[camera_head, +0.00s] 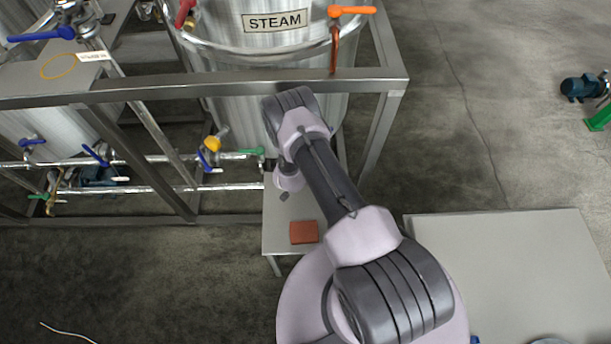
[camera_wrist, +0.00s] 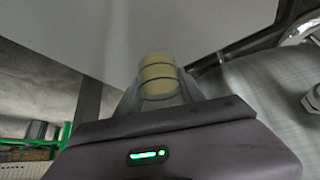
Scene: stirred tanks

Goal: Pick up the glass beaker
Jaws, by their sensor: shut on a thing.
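In the wrist view the glass beaker (camera_wrist: 158,73) shows as a pale yellow, rounded shape with thin dark bands, just beyond my gripper's body. My gripper (camera_wrist: 162,95) is shut on it. Blurred grey, see-through shapes lie on both sides of the yellow part, and I cannot tell glass from fingers there. In the head view my arm reaches over a small grey table, and the beaker cannot be made out behind my wrist.
The small grey table (camera_head: 282,228) bears a red-brown block (camera_head: 304,232) near its front. Behind it stands a steel tank marked STEAM (camera_head: 275,60) in a metal frame (camera_head: 230,85), with pipes and valves at left. A wide grey surface (camera_head: 510,265) lies at right.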

